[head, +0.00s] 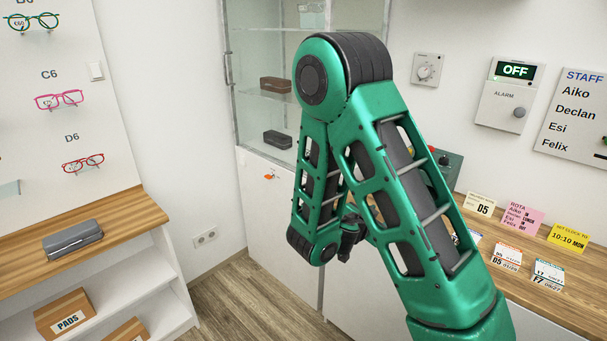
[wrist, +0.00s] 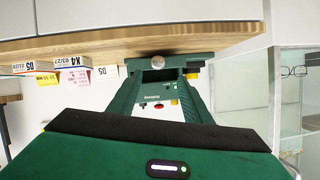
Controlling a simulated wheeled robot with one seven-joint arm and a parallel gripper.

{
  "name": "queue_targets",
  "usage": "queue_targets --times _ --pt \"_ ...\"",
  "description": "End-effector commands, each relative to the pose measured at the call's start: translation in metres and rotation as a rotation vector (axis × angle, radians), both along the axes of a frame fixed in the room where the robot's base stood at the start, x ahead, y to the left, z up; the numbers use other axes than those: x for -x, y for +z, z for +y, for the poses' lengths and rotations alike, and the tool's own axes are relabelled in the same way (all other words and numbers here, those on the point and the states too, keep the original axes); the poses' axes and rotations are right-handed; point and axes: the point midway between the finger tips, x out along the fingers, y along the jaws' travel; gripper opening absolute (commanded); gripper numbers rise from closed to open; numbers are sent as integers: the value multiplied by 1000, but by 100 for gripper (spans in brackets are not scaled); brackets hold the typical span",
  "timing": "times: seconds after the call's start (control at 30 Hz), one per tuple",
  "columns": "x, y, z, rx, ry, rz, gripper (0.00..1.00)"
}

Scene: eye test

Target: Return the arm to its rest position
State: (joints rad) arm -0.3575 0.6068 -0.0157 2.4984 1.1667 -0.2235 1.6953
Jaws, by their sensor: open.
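My green arm (head: 400,185) is folded, its elbow raised high in the middle of the head view. One link runs down to the lower right and the other hangs down to the left. My gripper (head: 352,235) is low behind the arm in the head view, mostly hidden. In the wrist view my gripper (wrist: 160,78) shows two green fingers spread apart, with nothing seen held between them. The wrist picture is upside down. A green device (wrist: 155,97) with red and yellow buttons appears beyond the fingers, near the wooden counter (wrist: 90,42).
The wooden counter (head: 540,285) at right carries cards and small boxes. A glass cabinet (head: 265,45) stands behind the arm. At left, a shelf unit (head: 150,215) holds a grey case (head: 73,239). Open floor (head: 250,300) lies between. An alarm panel (head: 508,95) hangs on the wall.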

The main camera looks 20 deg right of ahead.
Motion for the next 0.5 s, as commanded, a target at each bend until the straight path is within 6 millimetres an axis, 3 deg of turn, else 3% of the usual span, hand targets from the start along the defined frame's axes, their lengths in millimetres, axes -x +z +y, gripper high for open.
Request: queue_targets --times 0.17,0.27,0.5 --pt "7 4 -9 -5 -27 19 45" --pt "25 12 -26 -21 -82 70 45" --pt "96 27 -64 -144 -217 304 45"
